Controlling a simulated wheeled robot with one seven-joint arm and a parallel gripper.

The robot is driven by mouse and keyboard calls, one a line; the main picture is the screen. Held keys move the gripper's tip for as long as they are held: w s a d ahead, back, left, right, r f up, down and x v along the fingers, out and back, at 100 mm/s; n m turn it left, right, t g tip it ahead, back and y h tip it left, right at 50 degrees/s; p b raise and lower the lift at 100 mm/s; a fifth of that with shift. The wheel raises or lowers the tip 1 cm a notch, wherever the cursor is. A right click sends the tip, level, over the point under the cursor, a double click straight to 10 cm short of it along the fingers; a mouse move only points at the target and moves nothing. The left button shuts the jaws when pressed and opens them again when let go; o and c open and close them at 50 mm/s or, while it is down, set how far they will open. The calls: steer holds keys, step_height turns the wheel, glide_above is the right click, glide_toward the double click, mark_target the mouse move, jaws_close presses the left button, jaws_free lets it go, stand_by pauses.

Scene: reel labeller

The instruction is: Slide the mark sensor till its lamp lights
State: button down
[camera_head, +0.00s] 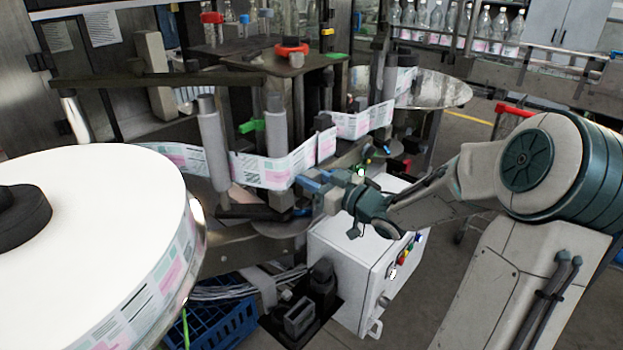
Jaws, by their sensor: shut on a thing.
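My gripper (314,192) reaches in from the right to the label path of the machine. It is shut on a small part there, which looks like the mark sensor; my fingers hide most of it. The label web (262,170), printed pink and green, runs past rollers just behind and left of my fingers. A small green light with a pale spot (361,172) shows just above my wrist. I cannot tell if it is the sensor's lamp.
The large white label reel (90,235) fills the left front. A white control box (350,262) with coloured buttons stands below my gripper. A blue crate (215,322) and cables lie below the machine. Bottles (460,25) stand on a conveyor at the back right.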

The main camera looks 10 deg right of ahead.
steer(key=shift+w+d+r+p, duration=0.15)
steer(key=shift+d+p, duration=0.05)
steer(key=shift+p, duration=0.2)
steer(key=shift+d, duration=0.15)
steer(key=c, duration=1)
jaws_free()
steer(key=shift+c, duration=0.2)
steer(key=v, duration=1.3)
steer(key=shift+s+d, duration=0.2)
steer(key=shift+s, duration=0.1)
